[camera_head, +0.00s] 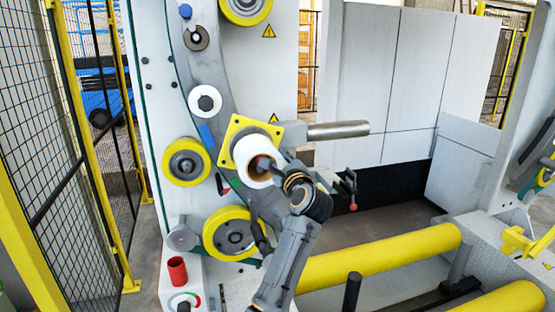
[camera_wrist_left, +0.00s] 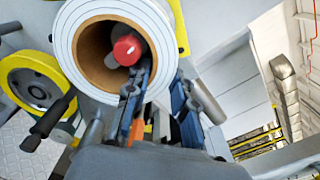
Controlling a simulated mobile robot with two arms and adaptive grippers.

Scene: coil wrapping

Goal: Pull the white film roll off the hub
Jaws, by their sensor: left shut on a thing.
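The white film roll (camera_head: 251,150) sits in front of a yellow square plate (camera_head: 232,129) on the machine's curved grey arm. Its brown cardboard core faces my gripper. The left wrist view shows the white end of the roll (camera_wrist_left: 68,60) close up, with the red-tipped hub (camera_wrist_left: 127,49) inside the core. My left gripper (camera_head: 274,171) is at the front end of the roll. In the left wrist view its fingers (camera_wrist_left: 156,78) straddle the roll's wall, one at the core opening and one outside. It is shut on the roll. My right gripper is not in view.
A metal bar (camera_head: 338,130) sticks out to the right of the plate. A lever with a red knob (camera_head: 352,206) stands right of my gripper. Yellow-rimmed wheels (camera_head: 186,162) flank the roll. A long yellow roller (camera_head: 380,257) lies low in front. A red cup (camera_head: 177,270) stands lower left.

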